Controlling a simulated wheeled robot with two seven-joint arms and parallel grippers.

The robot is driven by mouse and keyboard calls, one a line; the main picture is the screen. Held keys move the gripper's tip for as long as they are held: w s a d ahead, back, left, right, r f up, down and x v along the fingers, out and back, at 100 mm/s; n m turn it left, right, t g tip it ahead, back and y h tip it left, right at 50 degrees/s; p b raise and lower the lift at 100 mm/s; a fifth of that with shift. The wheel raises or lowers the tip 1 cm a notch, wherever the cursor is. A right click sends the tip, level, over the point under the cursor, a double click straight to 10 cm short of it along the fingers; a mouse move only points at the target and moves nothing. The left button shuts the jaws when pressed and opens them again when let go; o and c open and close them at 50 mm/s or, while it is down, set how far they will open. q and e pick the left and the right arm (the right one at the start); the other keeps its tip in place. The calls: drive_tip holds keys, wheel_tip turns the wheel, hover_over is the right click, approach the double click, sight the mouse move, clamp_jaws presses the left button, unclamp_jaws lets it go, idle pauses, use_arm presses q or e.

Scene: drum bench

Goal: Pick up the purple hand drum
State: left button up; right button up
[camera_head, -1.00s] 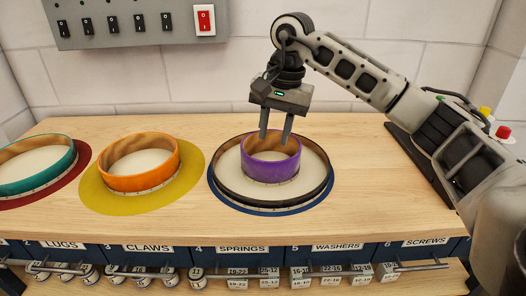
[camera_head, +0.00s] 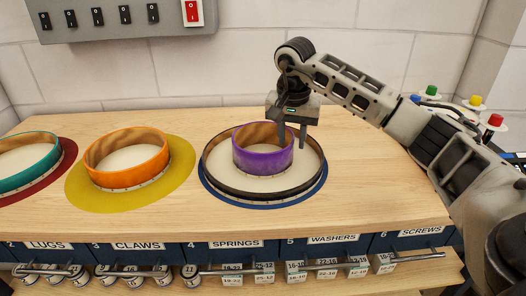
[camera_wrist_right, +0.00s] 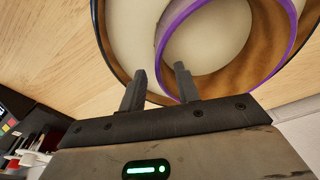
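The purple hand drum (camera_head: 263,161) is a short ring with a purple outside and wood-coloured inside. It sits inside a larger black-rimmed drum (camera_head: 232,189) with a pale head, on a blue round mat (camera_head: 240,204). My right gripper (camera_head: 292,143) is open, pointing down at the purple drum's right wall. In the right wrist view, the purple rim (camera_wrist_right: 160,50) passes between the two spread fingertips (camera_wrist_right: 160,70). One finger is inside the ring and one outside, over the gap to the black rim. I cannot tell whether either touches. My left gripper is not in view.
An orange drum (camera_head: 127,161) on a yellow mat (camera_head: 105,200) and a teal drum (camera_head: 28,176) on a red mat (camera_head: 66,160) stand to the left. Coloured buttons (camera_head: 473,101) are at the back right. A wall switch box (camera_head: 120,18) hangs behind. The bench front is clear.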

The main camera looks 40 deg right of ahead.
sight(292, 148)
drive_tip(key=f, duration=0.4)
drive_tip(key=shift+w+d+f, duration=0.1)
drive_tip(key=shift+w+d, duration=0.2)
drive_tip(key=shift+d, duration=0.05)
clamp_jaws()
